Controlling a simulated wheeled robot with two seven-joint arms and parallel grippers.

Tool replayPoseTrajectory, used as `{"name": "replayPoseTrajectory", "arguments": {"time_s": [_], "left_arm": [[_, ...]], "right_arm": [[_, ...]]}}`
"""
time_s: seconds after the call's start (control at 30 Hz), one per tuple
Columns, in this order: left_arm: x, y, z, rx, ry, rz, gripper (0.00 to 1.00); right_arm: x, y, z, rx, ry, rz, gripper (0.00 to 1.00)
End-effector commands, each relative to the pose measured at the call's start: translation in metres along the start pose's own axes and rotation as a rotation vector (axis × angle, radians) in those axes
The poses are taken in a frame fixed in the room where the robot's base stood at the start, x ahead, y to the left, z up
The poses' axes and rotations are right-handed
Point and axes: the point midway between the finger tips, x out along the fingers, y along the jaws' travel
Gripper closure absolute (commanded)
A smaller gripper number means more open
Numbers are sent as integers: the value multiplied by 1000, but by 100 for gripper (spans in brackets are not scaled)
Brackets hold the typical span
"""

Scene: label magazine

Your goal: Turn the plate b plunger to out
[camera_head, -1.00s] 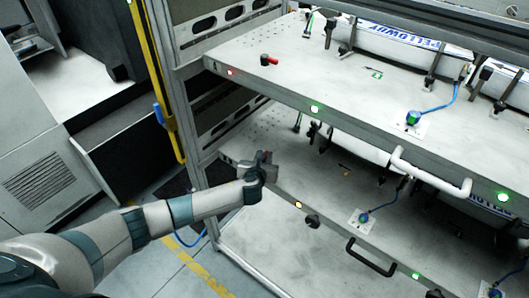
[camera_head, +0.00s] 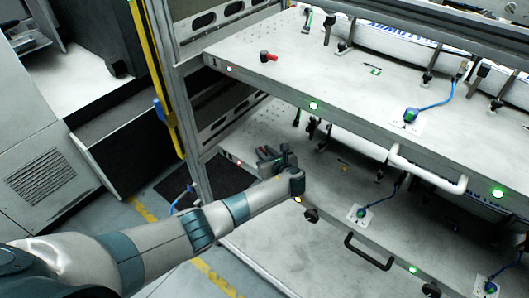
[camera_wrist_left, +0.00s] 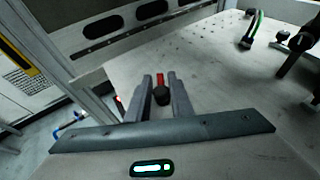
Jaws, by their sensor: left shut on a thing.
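The lower pull-out plate (camera_head: 328,186) carries a plunger at its front left corner; no letter is readable on it. In the left wrist view the plunger (camera_wrist_left: 161,94) shows a black knob and a red part between my two fingers. My left gripper (camera_wrist_left: 163,84) is shut on it. In the head view my left gripper (camera_head: 268,156) is at that corner, and its fingers and wrist hide the plunger. A similar red and black plunger (camera_head: 268,57) stands free on the upper plate (camera_head: 300,66). My right gripper is not in view.
The upper plate overhangs the lower one and has a white handle (camera_head: 428,172). The lower plate has a black handle (camera_head: 369,252) and a blue cabled sensor (camera_head: 361,212). A yellow post (camera_head: 152,80) stands left. The floor in front is open.

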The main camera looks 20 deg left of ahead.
Motion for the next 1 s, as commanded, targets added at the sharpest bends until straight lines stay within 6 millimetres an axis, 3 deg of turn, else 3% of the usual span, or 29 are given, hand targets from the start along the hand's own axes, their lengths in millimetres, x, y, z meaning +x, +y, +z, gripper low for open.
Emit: {"name": "replayPoseTrajectory", "arguments": {"time_s": [0.27,0.3,0.33,0.77,1.0], "left_arm": [[1,0,2,-1,-2,1,100],[1,0,2,-1,-2,1,78],[1,0,2,-1,-2,1,72],[-2,0,0,0,-1,-1,72],[-21,-1,-1,-1,0,-3,72]], "right_arm": [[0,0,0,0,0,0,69],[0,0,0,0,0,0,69],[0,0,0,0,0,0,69],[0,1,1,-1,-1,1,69],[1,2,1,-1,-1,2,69]]}}
